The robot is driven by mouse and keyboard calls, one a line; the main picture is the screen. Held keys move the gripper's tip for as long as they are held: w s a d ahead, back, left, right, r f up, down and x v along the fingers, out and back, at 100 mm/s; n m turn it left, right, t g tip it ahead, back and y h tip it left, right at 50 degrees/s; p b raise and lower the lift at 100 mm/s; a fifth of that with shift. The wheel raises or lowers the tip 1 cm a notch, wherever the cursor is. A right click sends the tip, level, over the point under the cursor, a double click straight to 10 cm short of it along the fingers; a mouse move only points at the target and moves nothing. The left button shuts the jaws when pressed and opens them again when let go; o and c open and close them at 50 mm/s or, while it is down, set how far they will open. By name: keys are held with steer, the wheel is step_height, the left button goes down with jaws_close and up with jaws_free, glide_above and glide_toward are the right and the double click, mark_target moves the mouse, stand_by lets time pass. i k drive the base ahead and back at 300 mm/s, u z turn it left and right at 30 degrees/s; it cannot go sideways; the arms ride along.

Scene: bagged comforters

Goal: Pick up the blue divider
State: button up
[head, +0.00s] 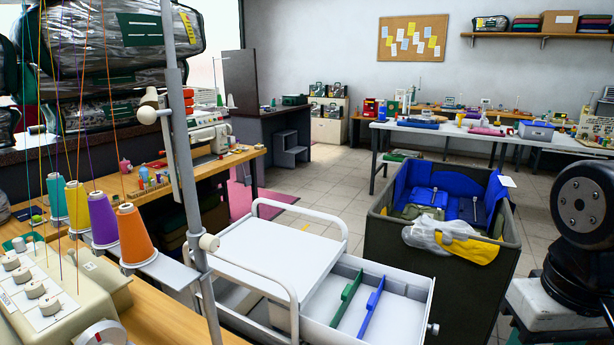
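The blue divider (372,307) is a thin upright strip in the open drawer (400,272) of a white cart. It stands to the right of a similar green divider (346,299), with a gap between them. The top edges of both show clearly and nothing covers them. My gripper is not in view. A dark rounded part with bolts at the right edge looks like a link of my arm, well to the right of the drawer.
The cart's white top (280,252) has raised tube handles. A dark bin (430,265) with blue fabric and bags stands just behind the drawer. A metal pole (185,170) and thread cones (133,238) stand at left. Tiled floor shows beyond.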

mark_target(371, 303)
steer(key=u, duration=0.45)
steer(key=k, duration=1.15)
steer(key=z, duration=0.35)
steer(key=i, duration=0.75)
steer(key=z, duration=0.1)
steer(key=k, duration=0.65)
steer(key=u, duration=0.05)
